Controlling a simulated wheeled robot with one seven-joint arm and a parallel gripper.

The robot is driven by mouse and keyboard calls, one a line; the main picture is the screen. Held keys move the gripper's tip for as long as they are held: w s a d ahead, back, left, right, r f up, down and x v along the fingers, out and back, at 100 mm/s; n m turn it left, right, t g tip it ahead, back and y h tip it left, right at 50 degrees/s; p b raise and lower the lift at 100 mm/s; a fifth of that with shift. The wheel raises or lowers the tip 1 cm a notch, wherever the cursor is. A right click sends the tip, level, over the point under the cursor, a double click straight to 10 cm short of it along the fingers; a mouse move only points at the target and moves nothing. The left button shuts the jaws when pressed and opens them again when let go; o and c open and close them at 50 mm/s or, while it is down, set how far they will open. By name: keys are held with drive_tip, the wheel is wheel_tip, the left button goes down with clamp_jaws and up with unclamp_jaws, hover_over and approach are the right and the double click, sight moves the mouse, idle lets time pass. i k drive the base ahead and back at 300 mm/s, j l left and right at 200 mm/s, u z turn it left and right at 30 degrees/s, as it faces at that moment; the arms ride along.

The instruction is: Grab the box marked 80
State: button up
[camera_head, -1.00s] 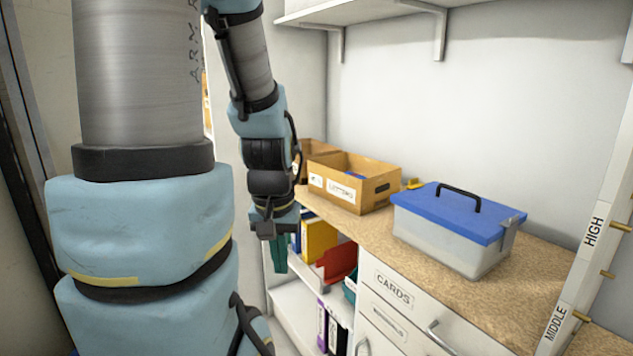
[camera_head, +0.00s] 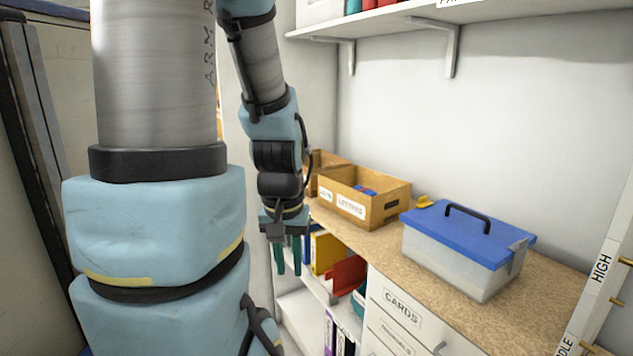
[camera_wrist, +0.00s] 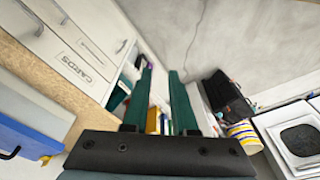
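No box with a readable 80 shows in any view. My gripper (camera_head: 289,268) hangs in front of the lower shelves, left of the counter, its two green fingers pointing down. In the wrist view its fingers (camera_wrist: 162,74) are apart with nothing between them. A cardboard box labelled LETTERS (camera_head: 383,206) stands on the counter, with a second cardboard box (camera_head: 328,160) partly hidden behind it. A clear box with a blue lid and black handle (camera_head: 462,260) stands to the right; no number is readable on it.
The wood-topped counter (camera_head: 400,255) has white drawers marked CARDS (camera_head: 403,306). Binders (camera_head: 329,250) fill shelves below. A bracketed upper shelf (camera_head: 480,14) overhangs. A post marked HIGH (camera_head: 600,268) stands right. The wrist view shows a black container (camera_wrist: 226,97) and a yellow-striped object (camera_wrist: 243,134).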

sight(323, 161)
drive_tip(key=i+j+u, duration=0.15)
drive_tip(key=i+j, duration=0.15)
drive_tip(key=i, duration=0.2)
drive_tip(key=i+j+u, duration=0.2)
drive_tip(key=i, duration=0.3)
